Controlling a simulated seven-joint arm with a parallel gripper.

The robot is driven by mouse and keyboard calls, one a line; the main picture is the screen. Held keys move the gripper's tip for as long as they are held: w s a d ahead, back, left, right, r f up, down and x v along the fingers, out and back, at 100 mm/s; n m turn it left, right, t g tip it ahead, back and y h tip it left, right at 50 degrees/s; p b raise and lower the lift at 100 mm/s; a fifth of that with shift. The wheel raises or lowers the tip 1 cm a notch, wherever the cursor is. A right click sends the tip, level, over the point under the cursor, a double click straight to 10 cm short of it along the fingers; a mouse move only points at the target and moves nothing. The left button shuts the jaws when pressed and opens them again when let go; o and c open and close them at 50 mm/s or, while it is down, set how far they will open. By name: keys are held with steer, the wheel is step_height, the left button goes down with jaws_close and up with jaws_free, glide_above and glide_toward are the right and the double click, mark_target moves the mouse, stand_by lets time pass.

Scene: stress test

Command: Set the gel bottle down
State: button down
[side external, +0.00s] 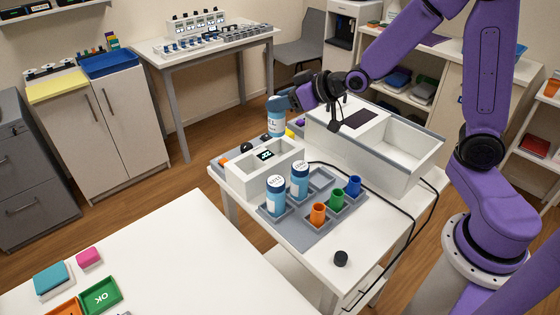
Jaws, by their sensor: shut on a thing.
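My gripper (280,103) is at the upper middle of the side external view, shut on a light-blue bottle with a white label (277,124). The bottle hangs upright, and its top is hidden by the fingers. It appears behind the white box with a small black display (240,180); I cannot tell whether its base touches anything. Two similar blue bottles with white tops, a left one (276,197) and a right one (299,181), stand in a grey compartment tray (292,229). The labels are too small to read surely, so I cannot tell which is the gel bottle.
Orange (318,215), green (336,199) and blue (353,186) cups stand in the tray's right part. A large white open box (398,168) stands behind. A black cap (341,258) lies near the table's front edge. A black cable runs along the table's right side.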

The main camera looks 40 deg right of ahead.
mark_target(284, 132)
steer(key=shift+n+y, duration=0.4)
steer(key=shift+s+d+f, duration=0.1)
steer(key=shift+s+f, duration=0.05)
steer(key=shift+f, duration=1.3)
steer(key=shift+s+a+f, duration=0.1)
steer(key=shift+s+f, duration=0.05)
steer(key=shift+f, duration=1.25)
steer(key=shift+s+d+f, duration=0.1)
steer(key=shift+s+f, duration=0.05)
steer(key=shift+f, duration=1.3)
steer(key=shift+f, duration=0.2)
steer(key=c, duration=0.6)
jaws_free()
